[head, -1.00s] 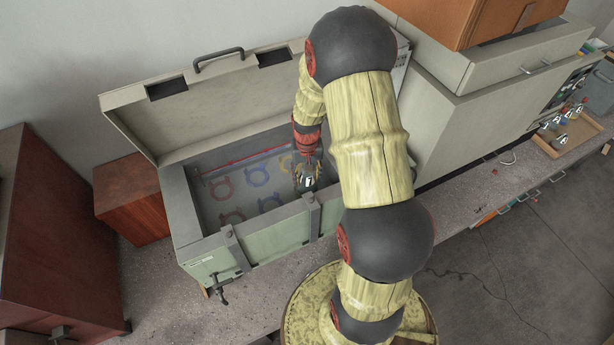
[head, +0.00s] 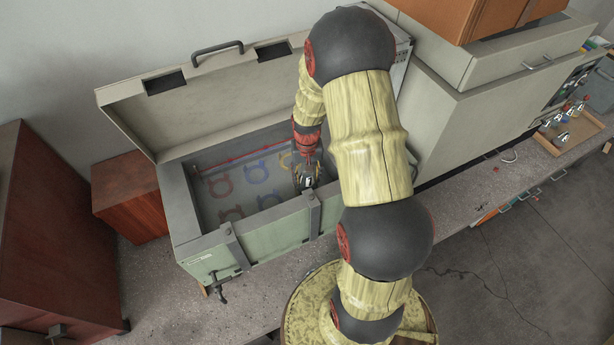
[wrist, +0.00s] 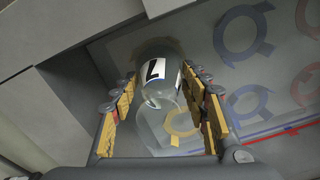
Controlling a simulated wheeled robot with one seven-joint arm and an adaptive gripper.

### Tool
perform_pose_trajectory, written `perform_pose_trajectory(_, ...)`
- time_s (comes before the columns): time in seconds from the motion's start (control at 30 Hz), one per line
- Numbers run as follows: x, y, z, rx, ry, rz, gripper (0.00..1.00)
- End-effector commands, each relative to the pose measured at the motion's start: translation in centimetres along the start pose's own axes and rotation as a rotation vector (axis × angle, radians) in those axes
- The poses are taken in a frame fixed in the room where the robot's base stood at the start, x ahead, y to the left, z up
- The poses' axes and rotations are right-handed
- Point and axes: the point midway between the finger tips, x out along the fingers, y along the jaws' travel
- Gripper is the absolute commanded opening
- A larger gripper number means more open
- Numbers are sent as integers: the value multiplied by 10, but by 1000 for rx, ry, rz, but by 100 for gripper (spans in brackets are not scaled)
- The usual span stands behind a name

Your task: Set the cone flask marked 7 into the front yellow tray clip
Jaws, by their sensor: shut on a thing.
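The cone flask marked 7 (wrist: 163,90) is clear glass with a white label bearing a black 7. My gripper (wrist: 160,108) is shut on it, one padded finger on each side. In the head view the flask (head: 307,180) hangs from my gripper (head: 307,164) inside the open box, near its front wall. A tan-yellow arc, apparently the front yellow clip (wrist: 148,46), shows on the box floor partly behind the flask in the wrist view. The flask hides that spot in the head view. I cannot tell whether the flask touches the floor.
The green-grey box (head: 271,240) has its lid (head: 215,105) raised at the back. Its floor holds red (head: 219,188), blue (head: 257,174) and rear yellow (head: 286,160) clips. A wooden tray (head: 575,137) with several flasks stands at right.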

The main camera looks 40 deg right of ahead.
Motion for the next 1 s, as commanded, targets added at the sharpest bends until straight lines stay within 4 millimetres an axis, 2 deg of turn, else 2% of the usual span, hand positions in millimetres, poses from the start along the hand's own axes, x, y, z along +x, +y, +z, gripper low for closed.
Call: perform_pose_trajectory(1.0,9,0,-1,0,1,0,11)
